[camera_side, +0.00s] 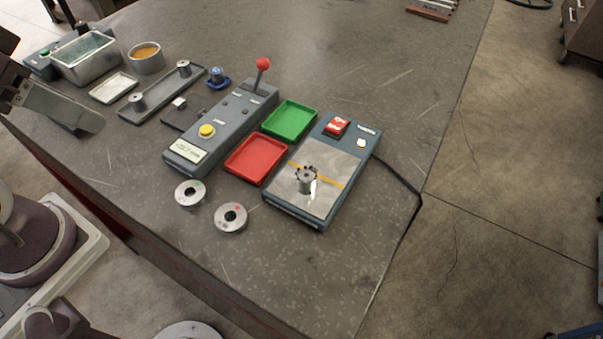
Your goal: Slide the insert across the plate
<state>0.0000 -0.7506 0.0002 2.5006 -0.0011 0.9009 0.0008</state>
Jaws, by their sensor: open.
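The insert (306,179) is a small dark grey, toothed, gear-like piece. It stands on the bright metal plate (322,205), near an orange line across it. The plate forms the top of a blue-grey box at the right of the group of things. A small white mark or glint shows beside the insert's lower right. My gripper (98,122) is at the left edge, partly cut off by the frame, with a grey finger-like part pointing right. It is open and far from the insert, touching nothing that I can see on the plate.
A red switch (336,126) sits on the box's far end. Red (257,160) and green (290,119) trays stand left of it. A control box (198,141) has a red-knobbed lever (263,64). Two metal rings (231,217) lie in front. The right tabletop is mostly clear.

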